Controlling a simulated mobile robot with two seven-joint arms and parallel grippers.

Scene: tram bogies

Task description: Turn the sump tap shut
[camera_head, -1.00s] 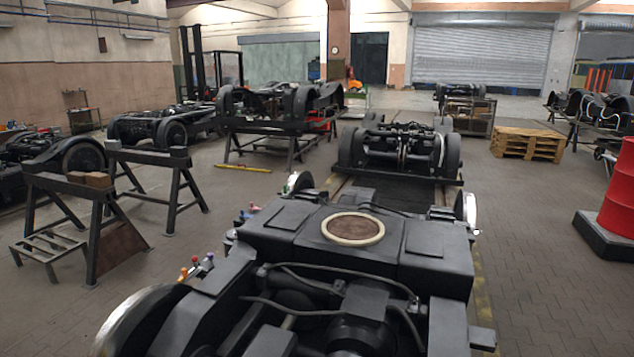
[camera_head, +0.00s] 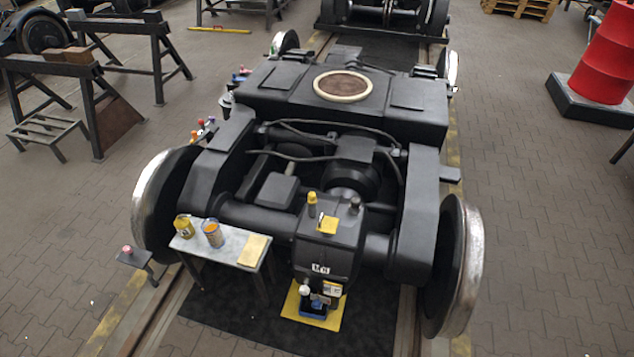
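A dark bogie (camera_head: 300,170) fills the middle of the head view. Neither of my grippers is in view.
A small bench (camera_head: 203,243) left of the housing holds a yellow can (camera_head: 184,226), an open tin (camera_head: 213,233) and a yellow cloth or sheet (camera_head: 253,250). Large wheels (camera_head: 466,265) flank the bogie. A red drum (camera_head: 606,58) stands far right.

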